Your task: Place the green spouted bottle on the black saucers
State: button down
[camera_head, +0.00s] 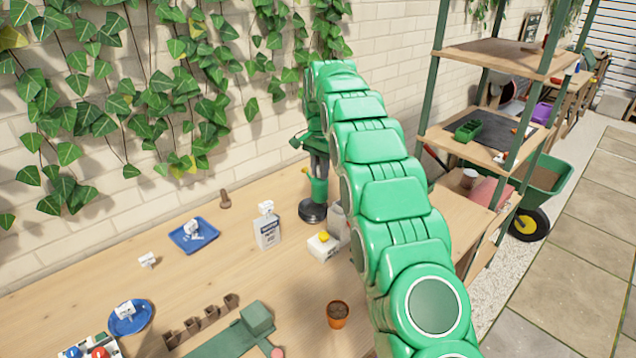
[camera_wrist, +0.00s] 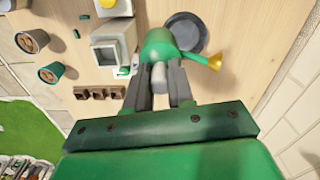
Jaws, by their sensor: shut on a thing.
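The green spouted bottle (camera_head: 319,188) is upright at the back of the bench in the head view, with my gripper (camera_head: 319,150) above it. In the wrist view my gripper (camera_wrist: 160,88) is shut on the upper part of the bottle (camera_wrist: 160,43), and its yellow spout (camera_wrist: 215,62) points right. The black saucers (camera_head: 311,213) lie at the bottle's foot in the head view. In the wrist view the saucers (camera_wrist: 188,30) show partly behind the bottle. I cannot tell whether the bottle's base touches them.
An orange pot (camera_head: 338,314) stands nearer. A blue tray (camera_head: 193,236) is farther left. The brick wall (camera_head: 236,150) rises behind the bench.

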jog(key=shift+w+a+f, duration=0.15)
jog(key=shift+w+f, duration=0.55)
jog(key=shift+f, duration=0.15)
jog(key=shift+w+a+f, duration=0.15)
jog(key=shift+w+f, duration=0.55)
jog(key=shift+f, duration=0.15)
jog(key=shift+w+f, duration=0.15)
jog(key=shift+w+a+f, duration=0.1)
jog(key=shift+w+f, duration=0.05)
jog(key=shift+f, duration=1.6)
jog(key=shift+f, duration=0.1)
jog(key=c, duration=1)
grip_release()
